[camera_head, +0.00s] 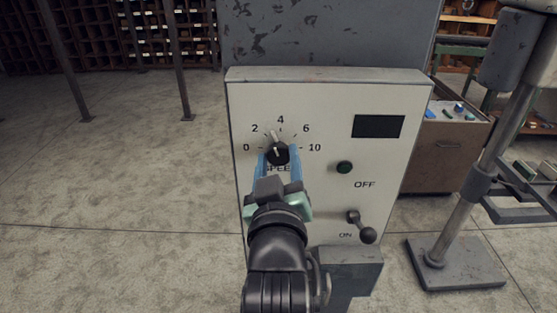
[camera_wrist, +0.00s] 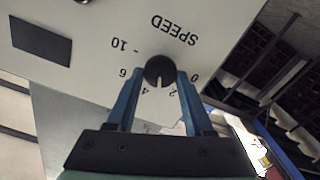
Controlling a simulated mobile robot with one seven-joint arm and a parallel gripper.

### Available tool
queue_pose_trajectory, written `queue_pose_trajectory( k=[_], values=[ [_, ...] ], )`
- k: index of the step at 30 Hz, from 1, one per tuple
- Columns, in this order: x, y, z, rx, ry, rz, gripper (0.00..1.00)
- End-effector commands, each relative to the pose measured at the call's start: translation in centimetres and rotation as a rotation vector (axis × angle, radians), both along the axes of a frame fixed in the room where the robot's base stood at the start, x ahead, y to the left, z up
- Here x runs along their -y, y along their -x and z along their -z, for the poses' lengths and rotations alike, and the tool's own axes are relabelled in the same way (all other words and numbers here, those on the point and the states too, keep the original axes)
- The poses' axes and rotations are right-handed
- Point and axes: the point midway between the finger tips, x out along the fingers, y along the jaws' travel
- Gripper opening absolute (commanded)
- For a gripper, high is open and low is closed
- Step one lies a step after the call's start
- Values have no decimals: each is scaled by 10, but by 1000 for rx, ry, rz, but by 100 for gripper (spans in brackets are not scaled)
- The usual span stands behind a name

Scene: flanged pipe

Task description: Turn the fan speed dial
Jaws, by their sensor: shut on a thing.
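The fan speed dial (camera_head: 278,153) is a round black knob with a white pointer line on a pale control panel (camera_head: 315,225). Its printed scale runs from 0 to 10, with SPEED lettered below it and partly hidden by my gripper. The pointer aims up and slightly left, between 2 and 4. My gripper (camera_head: 277,160) is shut on the dial, its blue fingers on either side of it. The wrist view shows the panel upside down, with the dial (camera_wrist: 159,70) between the fingertips (camera_wrist: 161,76) and its pointer between 4 and 2.
A metal post on a base plate (camera_head: 455,262) stands right. The floor at left is clear.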

Motion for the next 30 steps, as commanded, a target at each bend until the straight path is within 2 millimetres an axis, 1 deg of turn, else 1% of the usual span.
queue_pose_trajectory(
  k=[30],
  values=[
    [-2, 0, 4, -2, 951, 1, 0]
  ],
)
